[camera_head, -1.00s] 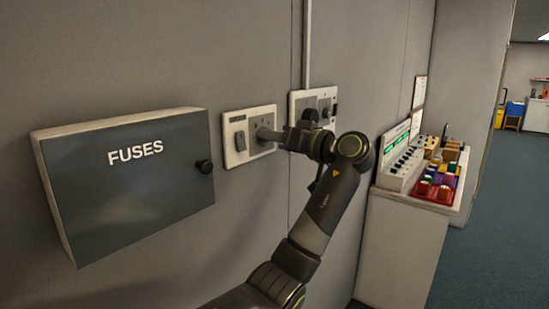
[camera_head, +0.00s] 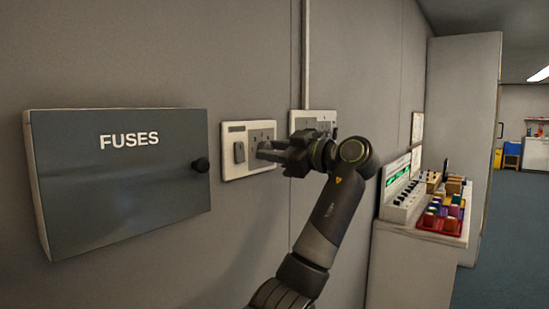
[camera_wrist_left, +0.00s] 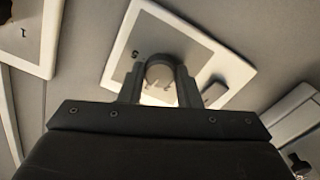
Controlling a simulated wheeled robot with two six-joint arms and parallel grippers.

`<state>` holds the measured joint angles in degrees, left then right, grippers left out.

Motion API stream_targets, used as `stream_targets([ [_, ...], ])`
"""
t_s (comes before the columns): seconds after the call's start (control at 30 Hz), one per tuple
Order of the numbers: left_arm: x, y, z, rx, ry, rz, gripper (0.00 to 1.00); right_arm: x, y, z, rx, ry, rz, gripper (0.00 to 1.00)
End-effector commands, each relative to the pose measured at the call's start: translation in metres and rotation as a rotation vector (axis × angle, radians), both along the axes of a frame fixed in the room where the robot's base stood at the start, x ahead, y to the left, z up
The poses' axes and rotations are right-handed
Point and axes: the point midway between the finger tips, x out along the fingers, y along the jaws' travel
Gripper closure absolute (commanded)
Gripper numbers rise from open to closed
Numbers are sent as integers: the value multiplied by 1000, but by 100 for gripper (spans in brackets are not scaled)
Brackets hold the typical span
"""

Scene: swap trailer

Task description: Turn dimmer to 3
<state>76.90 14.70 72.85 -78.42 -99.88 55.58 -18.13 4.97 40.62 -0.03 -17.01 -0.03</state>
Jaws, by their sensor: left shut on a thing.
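A white-edged wall plate (camera_head: 232,168) carries a small grey rocker (camera_head: 239,152) on its left and socket-like marks at its upper right. My left gripper (camera_head: 264,151) reaches the lower right part of this plate from the right. In the left wrist view the plate (camera_wrist_left: 205,47) is tilted, and my left gripper (camera_wrist_left: 159,92) is shut on a round dimmer knob (camera_wrist_left: 160,72), one finger on each side. A small dark digit (camera_wrist_left: 137,55) shows beside the knob, too small to read surely. The fingers hide the knob in the head view. My right gripper is not in view.
A grey fuse box (camera_head: 120,185) with a black knob hangs left of the plate. A second wall plate (camera_head: 297,122) is partly hidden behind my left gripper. A white counter (camera_head: 452,236) with a control panel and coloured blocks stands at right.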

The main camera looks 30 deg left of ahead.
Motion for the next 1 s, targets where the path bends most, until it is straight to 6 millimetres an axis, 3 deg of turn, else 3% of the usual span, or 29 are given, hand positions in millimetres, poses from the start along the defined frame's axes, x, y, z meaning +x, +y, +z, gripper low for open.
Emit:
stream_targets([
  [0.67,0,0,0,-6,-57,-1,92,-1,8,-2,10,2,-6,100],
  [0.7,0,0,0,-6,-56,-1,64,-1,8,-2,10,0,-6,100],
  [0.83,0,0,0,-5,-56,0,48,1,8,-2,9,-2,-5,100],
  [1.0,0,0,0,-5,-56,0,48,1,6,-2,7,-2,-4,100],
])
